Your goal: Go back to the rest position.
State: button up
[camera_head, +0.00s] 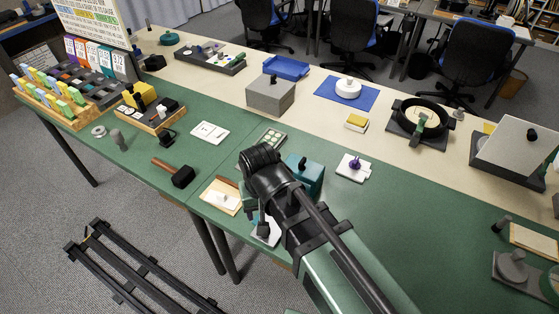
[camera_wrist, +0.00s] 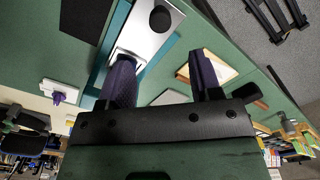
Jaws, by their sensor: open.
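My gripper (camera_wrist: 160,55) is open in the wrist view, its two dark fingers with purplish pads spread apart and nothing visible between them. In the head view my arm reaches in from the lower right, and my gripper (camera_head: 264,226) points down over the front edge area of the green bench (camera_head: 215,165). The fingers are partly hidden behind my wrist there. Under it lies a pale plate (camera_head: 274,238); the wrist view shows a pale metal plate with a dark round spot (camera_wrist: 172,28) beside the left finger. I cannot tell whether the finger touches it.
A teal box (camera_head: 312,172) stands close behind my wrist. A wooden board with a white piece (camera_head: 222,196) lies left of my gripper, and a black-headed mallet (camera_head: 182,177) farther left. A white plate with a purple knob (camera_head: 354,166) is to the right. Bare green bench lies right of that.

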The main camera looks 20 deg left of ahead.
jog(key=w+d+m, duration=0.2)
jog(key=w+d, duration=0.1)
jog(key=d, duration=0.8)
jog(key=w+d+m, duration=0.2)
jog(key=w+d, duration=0.1)
jog(key=d, duration=0.9)
jog(key=w+d+m, duration=0.2)
jog(key=w+d, duration=0.1)
jog(key=d, duration=0.8)
jog(key=shift+w+d+m, duration=0.15)
jog(key=shift+w+m, duration=0.1)
jog(key=shift+m, duration=0.05)
